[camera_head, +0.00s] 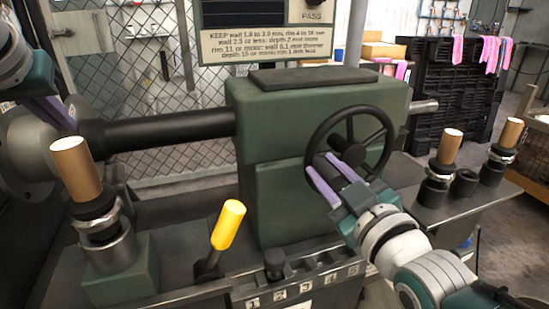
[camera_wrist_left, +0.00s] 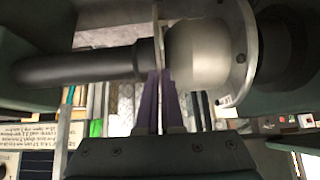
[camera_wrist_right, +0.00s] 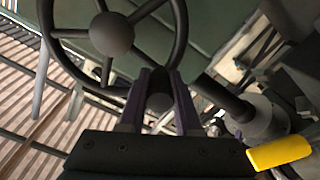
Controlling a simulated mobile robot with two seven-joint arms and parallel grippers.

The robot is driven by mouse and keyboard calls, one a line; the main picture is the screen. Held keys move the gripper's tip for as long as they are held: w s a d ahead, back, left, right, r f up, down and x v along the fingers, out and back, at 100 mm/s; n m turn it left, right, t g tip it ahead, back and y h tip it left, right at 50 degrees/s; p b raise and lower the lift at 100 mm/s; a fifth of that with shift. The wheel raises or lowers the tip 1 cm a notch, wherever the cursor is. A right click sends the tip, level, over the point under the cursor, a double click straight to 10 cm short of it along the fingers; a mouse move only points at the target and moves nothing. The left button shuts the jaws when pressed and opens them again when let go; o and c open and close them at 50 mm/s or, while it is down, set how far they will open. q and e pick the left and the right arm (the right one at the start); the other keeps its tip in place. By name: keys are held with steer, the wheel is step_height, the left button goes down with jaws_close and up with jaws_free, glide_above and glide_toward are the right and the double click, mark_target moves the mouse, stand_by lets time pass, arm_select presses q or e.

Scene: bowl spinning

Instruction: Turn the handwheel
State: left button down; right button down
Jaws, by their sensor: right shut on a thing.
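The dark spoked handwheel (camera_head: 350,112) stands on the front of the green machine housing, and its hub also shows in the right wrist view (camera_wrist_right: 111,34). My right gripper (camera_head: 322,170) is shut on the handwheel at the lower left of its rim. In the right wrist view its purple fingers (camera_wrist_right: 162,85) straddle a dark part there. My left gripper (camera_head: 55,112) is at the far left, close to the spindle's round metal end. In the left wrist view its fingers (camera_wrist_left: 161,85) are close together at a thin metal disc (camera_wrist_left: 158,35); whether they touch it is unclear.
A yellow-handled lever (camera_head: 229,225) rises at front centre. A tool with a tan cylinder (camera_head: 76,165) stands front left. Two similar tools (camera_head: 450,147) (camera_head: 511,133) stand on the right shelf. A black spindle (camera_head: 170,128) runs left from the green housing (camera_head: 275,135).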

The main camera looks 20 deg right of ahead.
steer(key=shift+s+f+n, duration=0.1)
steer(key=shift+f+n, duration=0.95)
steer(key=shift+n, duration=0.15)
arm_select(q)
steer(key=shift+d, duration=0.15)
arm_select(e)
steer(key=shift+f, duration=0.15)
arm_select(q)
steer(key=shift+d, duration=0.2)
arm_select(e)
steer(key=shift+f, duration=0.1)
arm_select(q)
steer(key=shift+a, duration=0.15)
arm_select(e)
steer(key=c, duration=0.6)
jaws_free()
steer(key=shift+a, duration=0.1)
arm_select(q)
steer(key=shift+r, duration=0.1)
arm_select(e)
steer(key=shift+r, duration=0.2)
steer(key=shift+r, duration=0.15)
steer(key=shift+r, duration=0.1)
